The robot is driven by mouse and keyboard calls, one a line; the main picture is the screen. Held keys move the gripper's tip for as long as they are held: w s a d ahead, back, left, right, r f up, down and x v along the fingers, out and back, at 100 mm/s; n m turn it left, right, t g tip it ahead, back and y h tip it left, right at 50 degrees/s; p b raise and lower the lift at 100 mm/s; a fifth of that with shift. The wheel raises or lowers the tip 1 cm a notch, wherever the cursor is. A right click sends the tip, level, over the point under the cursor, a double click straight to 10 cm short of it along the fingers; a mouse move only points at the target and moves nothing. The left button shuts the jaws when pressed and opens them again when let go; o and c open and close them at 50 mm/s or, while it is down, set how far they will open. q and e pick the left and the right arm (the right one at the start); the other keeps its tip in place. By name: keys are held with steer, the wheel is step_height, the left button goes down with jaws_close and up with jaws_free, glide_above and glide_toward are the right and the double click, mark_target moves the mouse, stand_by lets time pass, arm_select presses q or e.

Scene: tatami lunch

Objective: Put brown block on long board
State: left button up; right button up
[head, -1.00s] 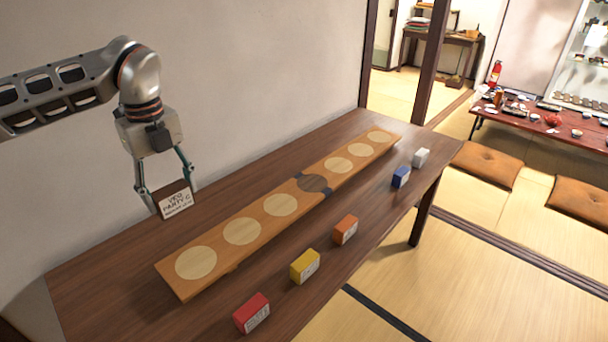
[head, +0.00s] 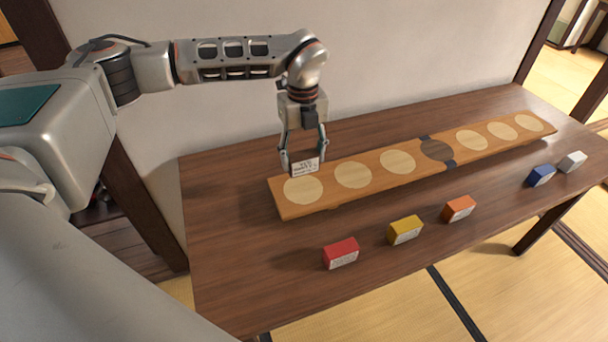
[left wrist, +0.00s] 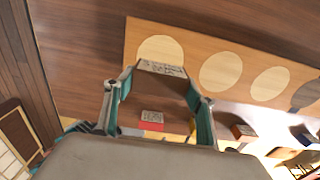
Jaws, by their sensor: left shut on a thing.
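The brown block (head: 305,167) has a white printed label. My left gripper (head: 304,162) points down and is shut on it. They are at the near left end of the long board (head: 328,183), at the back edge of the leftmost pale disc. I cannot tell whether the block touches the board. In the left wrist view the block's label (left wrist: 161,68) shows between the fingertips, overlapping a pale disc of the board (left wrist: 235,45). The board is light wood with several pale discs and one dark disc (head: 437,150) in the middle. My right gripper is not in view.
On the dark table (head: 240,240), in front of the board, stand a red block (head: 341,253), yellow block (head: 405,230), orange block (head: 459,208), blue block (head: 541,176) and white block (head: 572,161). A wall is behind. The table's left part is clear.

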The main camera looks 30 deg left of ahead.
mark_target(303, 154)
arm_select(q)
steer(key=shift+f, duration=3.5)
steer(key=shift+f, duration=0.15)
steer(key=o, duration=1.1)
step_height(303, 154, up, 12)
steer(key=shift+r, duration=0.2)
steer(key=shift+f, duration=0.1)
